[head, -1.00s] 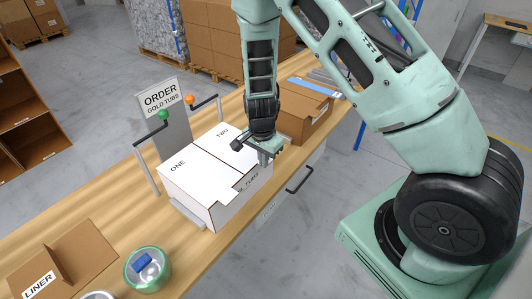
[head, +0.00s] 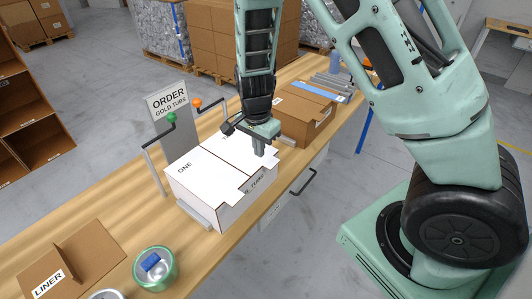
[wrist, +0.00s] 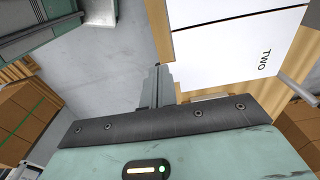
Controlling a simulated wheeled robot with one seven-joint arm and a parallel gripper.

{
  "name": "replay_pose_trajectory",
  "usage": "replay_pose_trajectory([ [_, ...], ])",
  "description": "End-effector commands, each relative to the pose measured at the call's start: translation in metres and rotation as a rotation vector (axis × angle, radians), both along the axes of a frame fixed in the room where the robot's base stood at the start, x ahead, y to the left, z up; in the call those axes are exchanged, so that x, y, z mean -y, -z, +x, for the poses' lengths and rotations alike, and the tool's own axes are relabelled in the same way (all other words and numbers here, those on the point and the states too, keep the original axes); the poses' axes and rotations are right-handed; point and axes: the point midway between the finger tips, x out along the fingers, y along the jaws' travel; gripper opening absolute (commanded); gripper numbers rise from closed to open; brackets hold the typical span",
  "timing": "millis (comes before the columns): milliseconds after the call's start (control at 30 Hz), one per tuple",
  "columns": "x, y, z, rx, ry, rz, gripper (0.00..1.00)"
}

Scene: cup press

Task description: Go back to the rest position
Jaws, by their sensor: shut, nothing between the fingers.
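My gripper (head: 264,148) hangs from the arm above the front edge of the white box, near its right flap. Its fingers are together with nothing between them. In the wrist view the fingers (wrist: 157,88) show against the grey floor, beside the box. The white box (head: 206,174) has closed top flaps marked ONE and TWO and stands on the wooden bench. Its flap marked TWO (wrist: 240,50) fills the upper right of the wrist view. Whether the fingers touch the box cannot be told.
A sign reading ORDER GOLD TUBS (head: 171,110) stands behind the box, with green (head: 172,118) and orange (head: 196,104) knobs on handles. A brown box (head: 302,112) sits farther along the bench. A green-rimmed tub (head: 154,270) and a LINER carton (head: 75,262) are at front left.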

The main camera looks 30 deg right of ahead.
Motion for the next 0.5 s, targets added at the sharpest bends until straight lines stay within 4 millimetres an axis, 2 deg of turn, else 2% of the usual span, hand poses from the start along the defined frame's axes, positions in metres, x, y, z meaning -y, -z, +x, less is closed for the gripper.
replay_pose_trajectory([
  [200, -0.016, -0.016, -0.006, 0.001, -0.002, 0.0, 0.0],
  [500, -0.018, -0.019, -0.007, -0.001, 0.002, 0.0, 0.0],
])
